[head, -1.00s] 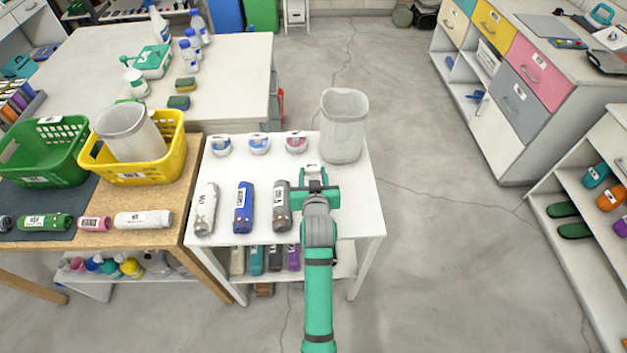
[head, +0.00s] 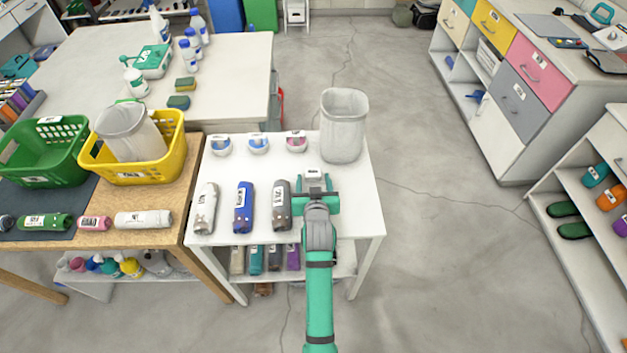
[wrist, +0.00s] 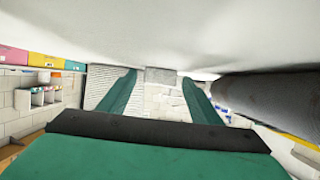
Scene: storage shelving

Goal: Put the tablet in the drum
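A small pale block with a dark marking (head: 312,173), which I take to be the tablet, lies on the white table near its middle right. My gripper (head: 314,181) is low over the table just in front of it, fingers pointing at it. In the wrist view the two green fingers (wrist: 158,88) are apart. The greyish block (wrist: 160,75) shows between their tips, with a gap on each side; whether the tips reach past it I cannot tell. The drum, a tall open translucent bin (head: 343,125), stands upright at the table's back right corner, beyond the block.
A dark grey rolled bundle (head: 281,205) lies close to the left of my gripper, also large in the wrist view (wrist: 270,95). Blue (head: 243,207) and white (head: 205,207) rolls lie further left. Three small round items (head: 258,144) line the back. The table's right side is clear.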

